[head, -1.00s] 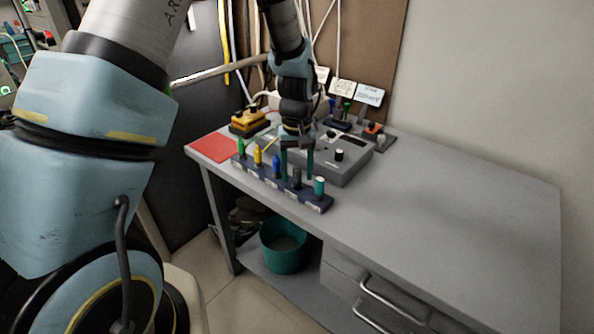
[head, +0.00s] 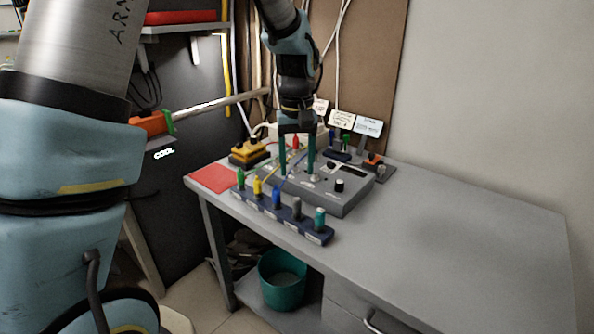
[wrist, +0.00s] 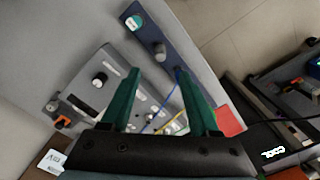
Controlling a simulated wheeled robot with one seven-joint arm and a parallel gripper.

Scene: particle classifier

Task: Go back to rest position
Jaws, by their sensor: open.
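My gripper (head: 297,172) is open, with two green fingers pointing down above the grey control box (head: 345,203) on the table. In the wrist view my gripper (wrist: 158,90) has nothing between its fingers, which stand apart. The grey box (wrist: 90,110) with its black knob lies below and left of the fingers there. A dark blue rack (head: 287,217) with several coloured plugs stands along the table's front edge, in front of my gripper. The rack also shows in the wrist view (wrist: 172,62).
A red sheet (head: 213,178) lies at the table's left corner. A yellow-and-black box (head: 250,152) and small signs (head: 342,120) stand at the back. A green bin (head: 282,280) is under the table. The table's right half (head: 460,215) is clear.

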